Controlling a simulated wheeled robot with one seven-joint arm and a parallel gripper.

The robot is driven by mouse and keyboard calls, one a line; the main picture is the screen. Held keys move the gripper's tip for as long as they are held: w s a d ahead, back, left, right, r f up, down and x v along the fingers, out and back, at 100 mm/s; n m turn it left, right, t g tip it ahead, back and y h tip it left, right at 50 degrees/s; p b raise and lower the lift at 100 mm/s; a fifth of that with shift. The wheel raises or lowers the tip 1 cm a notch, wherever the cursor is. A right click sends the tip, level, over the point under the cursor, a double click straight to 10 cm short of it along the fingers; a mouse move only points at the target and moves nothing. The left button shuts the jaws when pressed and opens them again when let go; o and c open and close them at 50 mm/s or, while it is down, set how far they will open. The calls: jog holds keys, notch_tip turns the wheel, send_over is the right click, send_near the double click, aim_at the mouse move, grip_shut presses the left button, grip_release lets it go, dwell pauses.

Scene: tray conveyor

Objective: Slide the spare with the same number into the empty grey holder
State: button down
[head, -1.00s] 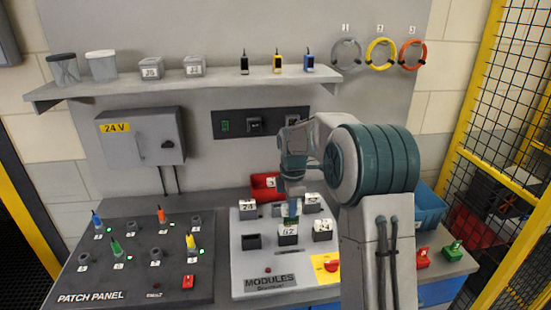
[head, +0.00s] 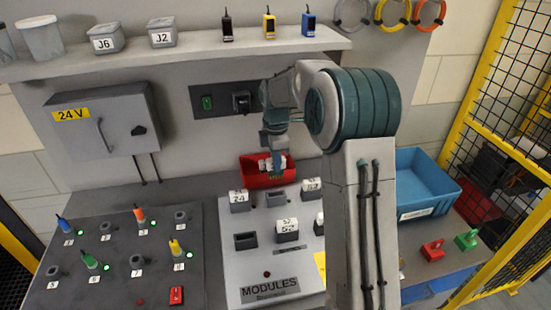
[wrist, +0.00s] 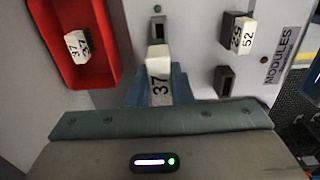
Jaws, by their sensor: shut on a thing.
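My gripper (head: 275,165) is over the red bin in the head view. In the wrist view its blue fingers (wrist: 158,90) are shut on a white spare (wrist: 158,72) whose face reads 37. Another white spare (wrist: 78,44), also seeming to read 37, lies in the red bin (wrist: 95,72). On the modules board, one empty grey holder (head: 245,240) is at the front left. Another empty grey holder (head: 276,199) is in the back row. The filled holders include 24 (head: 238,200) and 52 (head: 287,230). The number on the back right module (head: 312,188) is hard to read.
My arm hides the board's right side. The patch panel (head: 120,285) with several coloured plugs is on the left. A blue bin (head: 425,205) is on the right. A shelf (head: 180,55) with tubs and devices runs above the bench.

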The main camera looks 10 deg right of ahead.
aim_at(276, 175)
jog(key=shift+f+b, duration=1.85)
jog(key=shift+f, duration=1.1)
jog(key=shift+f+b, duration=1.4)
jog(key=shift+f, duration=1.2)
jog(key=c, duration=1.2)
grip_release()
notch_tip(276, 175, up, 14)
jog(key=shift+f+b, duration=0.25)
jog(key=shift+b, duration=0.25)
jog(key=shift+r, duration=0.2)
